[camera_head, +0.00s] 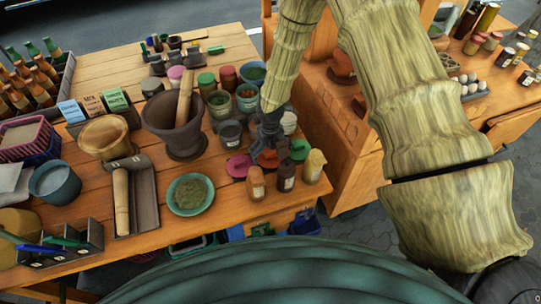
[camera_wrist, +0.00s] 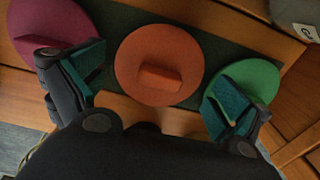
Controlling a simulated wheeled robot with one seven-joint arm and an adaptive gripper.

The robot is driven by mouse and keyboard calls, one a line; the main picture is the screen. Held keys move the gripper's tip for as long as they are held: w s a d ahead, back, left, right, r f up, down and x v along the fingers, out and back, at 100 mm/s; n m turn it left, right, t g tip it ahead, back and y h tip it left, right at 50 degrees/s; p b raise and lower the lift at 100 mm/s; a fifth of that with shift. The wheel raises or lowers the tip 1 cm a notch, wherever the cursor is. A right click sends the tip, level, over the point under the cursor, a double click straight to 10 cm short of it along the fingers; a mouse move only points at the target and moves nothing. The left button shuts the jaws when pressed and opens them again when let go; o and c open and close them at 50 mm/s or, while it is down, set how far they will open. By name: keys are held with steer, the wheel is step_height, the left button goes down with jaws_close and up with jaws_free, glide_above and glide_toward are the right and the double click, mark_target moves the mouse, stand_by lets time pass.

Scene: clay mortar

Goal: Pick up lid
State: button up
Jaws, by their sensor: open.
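Three round lids lie in a row near the table's front right. The orange lid (camera_wrist: 158,50) has a raised block handle and is in the middle of the wrist view. The magenta lid (camera_wrist: 45,22) is on its left and the green lid (camera_wrist: 252,82) on its right. In the head view the magenta lid (camera_head: 238,166) and green lid (camera_head: 300,150) show beside my gripper (camera_head: 267,146); the orange lid (camera_head: 268,158) is partly hidden. My gripper is open and empty, with its teal-padded fingers (camera_wrist: 162,82) on either side of the orange lid. Both side lids are partly covered by the fingers.
Small bottles (camera_head: 286,177) stand just in front of the lids. Jars (camera_head: 230,133) and a mortar (camera_head: 172,120) with a pestle crowd the left. A green plate (camera_head: 190,195) lies nearer the front. The lids rest on a dark green strip (camera_wrist: 210,55).

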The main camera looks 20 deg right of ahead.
steer(key=shift+f, duration=0.2)
steer(key=c, duration=0.9)
steer(key=shift+s, duration=0.1)
steer(key=shift+c, duration=1.2)
